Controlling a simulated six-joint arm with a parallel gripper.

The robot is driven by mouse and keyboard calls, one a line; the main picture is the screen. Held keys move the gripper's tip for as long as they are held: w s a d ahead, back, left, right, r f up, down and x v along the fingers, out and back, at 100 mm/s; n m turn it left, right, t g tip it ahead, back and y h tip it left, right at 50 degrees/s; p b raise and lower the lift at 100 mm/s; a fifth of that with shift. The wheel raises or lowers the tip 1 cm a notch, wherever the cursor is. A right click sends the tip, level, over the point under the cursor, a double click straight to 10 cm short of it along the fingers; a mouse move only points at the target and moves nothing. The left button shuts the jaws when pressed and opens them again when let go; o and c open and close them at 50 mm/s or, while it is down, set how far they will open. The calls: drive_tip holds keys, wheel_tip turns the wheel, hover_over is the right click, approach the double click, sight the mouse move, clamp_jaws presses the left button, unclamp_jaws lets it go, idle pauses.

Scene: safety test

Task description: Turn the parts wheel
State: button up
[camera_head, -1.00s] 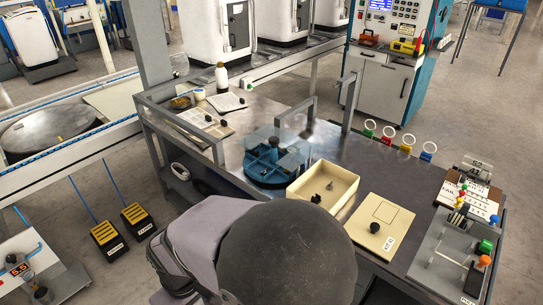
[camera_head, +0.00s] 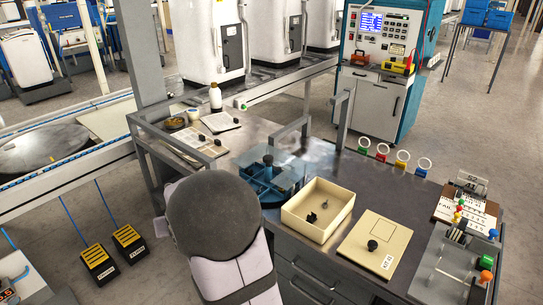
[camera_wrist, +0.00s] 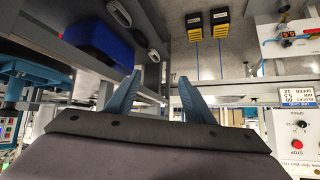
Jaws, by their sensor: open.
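The parts wheel (camera_head: 264,192) is a round blue tray with compartments and a dark knob (camera_head: 268,160) standing at its middle. It sits on the dark workbench (camera_head: 378,190), left of the cream box, with a clear cover over part of it. My arm stands in front of the bench, just left of and below the wheel in the head view, and may hide its near left edge. My gripper (camera_wrist: 158,82) shows only in the wrist view, with two blue-grey fingers spread apart and nothing between them. The wheel cannot be made out in the wrist view.
A cream box (camera_head: 318,234) with small dark parts and a cream plate with a knob (camera_head: 373,245) are right of the wheel. A grey metal handle frame (camera_head: 292,130) rises behind it. Yellow pedals (camera_head: 100,263) are on the floor; the wrist view shows a blue bin (camera_wrist: 97,45).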

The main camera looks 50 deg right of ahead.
sight(267, 161)
drive_tip(key=w+d+r+m+t+h, duration=0.1)
drive_tip(key=d+r+m+h, duration=0.15)
drive_tip(key=d, duration=0.45)
drive_tip(key=w+d+r+m+h, duration=0.1)
drive_tip(key=d+h, duration=0.2)
drive_tip(key=d, duration=0.4)
drive_tip(key=s+d+m+g+h, duration=0.1)
drive_tip(key=s+d+h, duration=0.1)
drive_tip(key=d, duration=0.3)
drive_tip(key=s+d+r+m+g+h+b, duration=0.1)
drive_tip(key=s+d+m+h, duration=0.1)
drive_tip(key=d, duration=0.4)
drive_tip(key=s+d+r+m+g+h, duration=0.1)
drive_tip(key=s+d+h, duration=0.2)
drive_tip(key=s+d, duration=0.1)
drive_tip(key=shift+d+r+m+b, duration=0.15)
drive_tip(key=shift+d+m+b, duration=0.2)
drive_tip(key=shift+d, duration=0.4)
drive_tip(key=shift+x, duration=3.65)
drive_tip(key=shift+r, duration=0.1)
clamp_jaws()
